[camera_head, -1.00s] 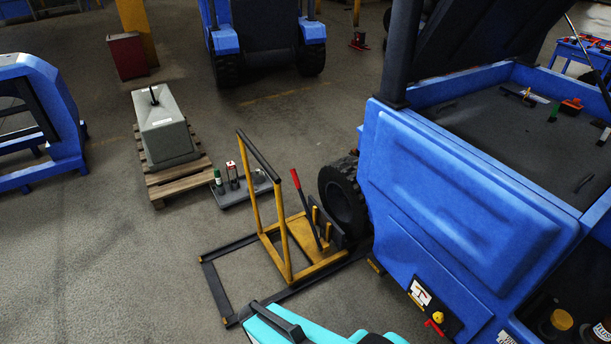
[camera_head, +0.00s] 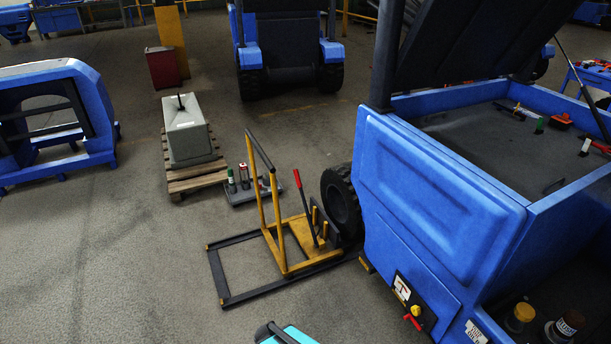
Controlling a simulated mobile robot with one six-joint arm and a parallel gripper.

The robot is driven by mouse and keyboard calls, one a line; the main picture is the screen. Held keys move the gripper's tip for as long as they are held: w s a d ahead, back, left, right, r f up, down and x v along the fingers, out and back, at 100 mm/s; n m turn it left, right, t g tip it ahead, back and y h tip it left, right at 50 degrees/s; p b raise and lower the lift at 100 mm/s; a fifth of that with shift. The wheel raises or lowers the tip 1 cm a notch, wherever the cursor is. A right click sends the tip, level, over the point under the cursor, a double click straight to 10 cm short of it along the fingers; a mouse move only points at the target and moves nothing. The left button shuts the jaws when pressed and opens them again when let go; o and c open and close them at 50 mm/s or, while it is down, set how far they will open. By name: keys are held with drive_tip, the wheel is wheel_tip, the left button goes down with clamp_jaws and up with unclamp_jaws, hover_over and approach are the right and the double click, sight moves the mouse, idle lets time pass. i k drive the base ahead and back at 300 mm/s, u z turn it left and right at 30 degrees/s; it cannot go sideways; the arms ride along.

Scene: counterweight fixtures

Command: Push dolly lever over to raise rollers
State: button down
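The dolly (camera_head: 287,226) is a yellow frame with a dark floor base, standing on the floor just left of the blue machine's black wheel (camera_head: 341,199). Its lever (camera_head: 307,207) is a dark rod with a red grip at the top. The lever rises from the yellow plate and leans up to the left. Short yellow posts (camera_head: 319,220) stand beside its lower end. Whether the rollers touch the wheel cannot be made out.
The blue machine (camera_head: 444,200) fills the right side. A grey block (camera_head: 187,130) sits on a wooden pallet (camera_head: 181,185) behind the dolly, beside a tray (camera_head: 245,195) with small items. A turquoise and black object (camera_head: 285,333) shows at the bottom edge. Floor left of the dolly is clear.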

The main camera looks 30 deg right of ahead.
sight(297, 177)
drive_tip(key=u, duration=0.6)
drive_tip(key=k, duration=0.25)
drive_tip(key=z, duration=1.6)
drive_tip(key=i, duration=1.6)
drive_tip(key=u, duration=0.6)
